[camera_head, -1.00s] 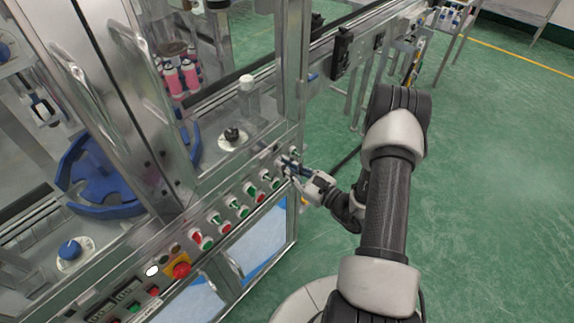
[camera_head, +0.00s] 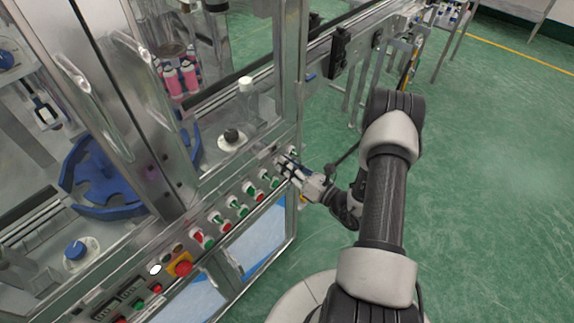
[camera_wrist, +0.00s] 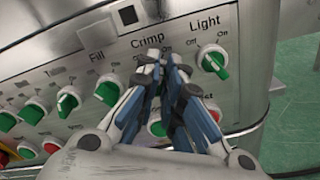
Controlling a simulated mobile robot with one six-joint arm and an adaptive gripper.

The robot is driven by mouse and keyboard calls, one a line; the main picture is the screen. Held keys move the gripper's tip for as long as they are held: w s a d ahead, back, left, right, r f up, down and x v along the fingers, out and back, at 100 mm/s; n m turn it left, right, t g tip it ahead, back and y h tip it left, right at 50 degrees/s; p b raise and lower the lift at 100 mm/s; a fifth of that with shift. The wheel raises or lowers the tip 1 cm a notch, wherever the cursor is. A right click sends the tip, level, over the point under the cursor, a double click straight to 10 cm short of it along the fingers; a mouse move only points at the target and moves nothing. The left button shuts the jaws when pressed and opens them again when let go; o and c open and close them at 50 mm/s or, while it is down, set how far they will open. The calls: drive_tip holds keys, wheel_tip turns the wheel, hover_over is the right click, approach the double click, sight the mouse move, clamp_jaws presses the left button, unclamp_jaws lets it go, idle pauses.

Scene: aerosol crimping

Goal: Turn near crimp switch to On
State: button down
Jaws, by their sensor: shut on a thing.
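A crimp switch under the "Crimp" label (camera_wrist: 147,41) on the metal panel is hidden behind the fingers of my gripper (camera_wrist: 165,58) in the wrist view. The gripper is shut on that switch, with its fingertips against the panel near the On and Off marks. The switch's angle cannot be seen. In the head view my gripper (camera_head: 284,163) reaches the right end of the control panel. The green-handled light switch (camera_wrist: 212,62) is just right of the fingers. A fill-side switch (camera_wrist: 108,91) with a green handle is just left.
Several more green-handled switches (camera_wrist: 67,101) run leftward. A green button (camera_wrist: 158,128) and a red button (camera_wrist: 214,114) sit below, close to the fingers. In the head view, a red emergency button (camera_head: 181,266) is farther left. Open green floor (camera_head: 480,200) lies right.

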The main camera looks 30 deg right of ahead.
idle(0.4)
drive_tip(key=c, duration=1.7)
unclamp_jaws()
drive_tip(key=v, duration=1.2)
drive_tip(key=shift+r, duration=0.1)
